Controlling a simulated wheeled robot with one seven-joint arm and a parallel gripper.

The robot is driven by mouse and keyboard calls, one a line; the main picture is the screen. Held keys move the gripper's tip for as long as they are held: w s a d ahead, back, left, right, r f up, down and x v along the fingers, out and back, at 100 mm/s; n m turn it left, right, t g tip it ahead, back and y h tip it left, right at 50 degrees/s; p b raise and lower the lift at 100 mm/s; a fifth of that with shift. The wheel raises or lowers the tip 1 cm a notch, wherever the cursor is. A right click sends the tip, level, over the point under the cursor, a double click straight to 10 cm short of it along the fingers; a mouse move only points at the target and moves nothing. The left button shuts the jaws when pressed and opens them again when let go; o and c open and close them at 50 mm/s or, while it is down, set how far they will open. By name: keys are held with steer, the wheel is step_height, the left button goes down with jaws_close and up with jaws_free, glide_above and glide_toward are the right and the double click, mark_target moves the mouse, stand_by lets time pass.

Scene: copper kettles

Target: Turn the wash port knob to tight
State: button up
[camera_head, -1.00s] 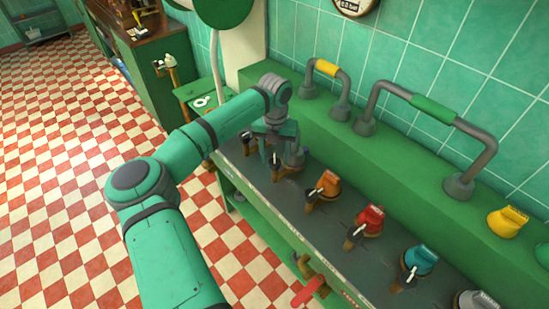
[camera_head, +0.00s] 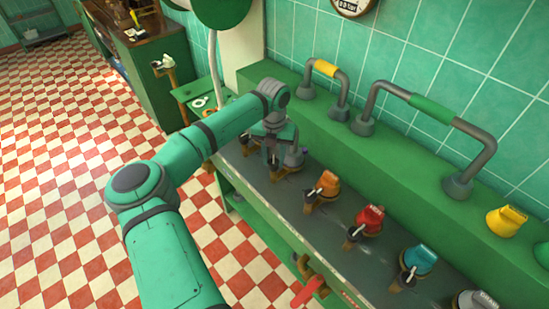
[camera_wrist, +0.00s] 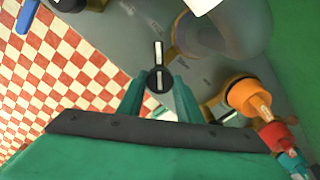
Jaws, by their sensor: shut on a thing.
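A small black knob (camera_wrist: 158,80) with a pale pointer line sits between my fingers in the wrist view. It stands on the grey panel, and its pointer runs up the picture. I cannot read its label or the mark it points at. My gripper (camera_wrist: 158,98) is shut on this knob, one finger on each side. In the head view my gripper (camera_head: 272,165) is low over the far left end of the panel (camera_head: 285,205) and mostly hides the knob.
An orange knob (camera_head: 326,184), a red knob (camera_head: 369,219) and a teal knob (camera_head: 418,260) run along the panel to the right. Grey pipe handles with a yellow grip (camera_head: 325,68) and a green grip (camera_head: 433,108) rise behind. A red handle (camera_head: 308,291) juts out in front.

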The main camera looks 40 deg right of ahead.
mark_target(274, 161)
steer(key=m, duration=0.4)
steer(key=shift+a, duration=0.1)
steer(key=shift+s+m, duration=0.1)
steer(key=shift+m, duration=2.6)
steer(key=o, duration=1)
steer(key=shift+o, duration=0.2)
step_height(274, 161, up, 11)
steer(key=shift+f, duration=0.15)
